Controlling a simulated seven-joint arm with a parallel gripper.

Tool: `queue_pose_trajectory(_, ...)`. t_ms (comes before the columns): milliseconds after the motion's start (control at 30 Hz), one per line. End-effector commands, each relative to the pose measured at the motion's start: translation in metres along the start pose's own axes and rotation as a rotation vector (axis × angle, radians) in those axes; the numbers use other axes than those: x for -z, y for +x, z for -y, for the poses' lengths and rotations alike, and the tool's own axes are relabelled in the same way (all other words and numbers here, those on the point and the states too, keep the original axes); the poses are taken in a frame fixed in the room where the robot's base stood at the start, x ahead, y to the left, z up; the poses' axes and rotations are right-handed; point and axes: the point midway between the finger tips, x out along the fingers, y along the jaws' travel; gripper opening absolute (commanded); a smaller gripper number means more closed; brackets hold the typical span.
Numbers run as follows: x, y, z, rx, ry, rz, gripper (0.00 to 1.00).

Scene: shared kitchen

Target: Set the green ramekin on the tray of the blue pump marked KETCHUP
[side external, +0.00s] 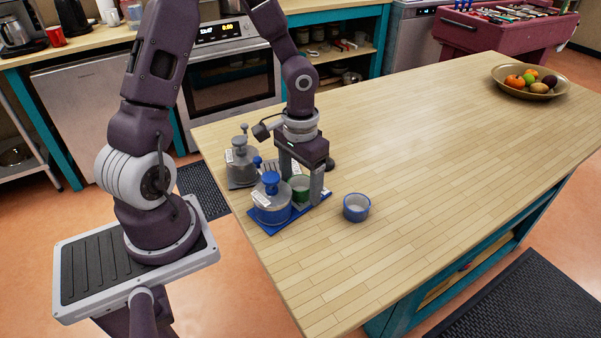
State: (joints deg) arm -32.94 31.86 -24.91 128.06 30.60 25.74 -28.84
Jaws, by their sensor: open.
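The green ramekin (301,194) is at the right part of the blue tray (311,206), beside the blue-topped metal pump (270,204). It looks to be resting on the tray, though its base is partly hidden. The pump carries a small white label, too small to read. My gripper (302,184) is low over the tray, with its jaws open and one finger on either side of the green ramekin. I cannot tell whether a finger touches it.
A blue ramekin (356,208) stands on the wooden counter (430,150) right of the tray. A grey-topped pump (241,166) stands behind the blue one, and a dark item partly shows behind my gripper. A fruit bowl (541,94) is far right. The counter's middle is clear.

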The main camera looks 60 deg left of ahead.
Motion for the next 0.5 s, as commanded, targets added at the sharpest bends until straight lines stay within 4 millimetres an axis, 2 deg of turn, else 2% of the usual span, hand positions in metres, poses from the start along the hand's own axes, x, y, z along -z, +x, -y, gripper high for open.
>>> queue_pose_trajectory(167,0.001,-0.032,0.001,0.002,-0.004,-0.008,0.73)
queue_pose_trajectory(400,0.001,-0.094,0.001,0.001,-0.003,-0.007,0.73)
queue_pose_trajectory(500,0.001,-0.11,0.001,0.003,-0.002,-0.005,0.73)
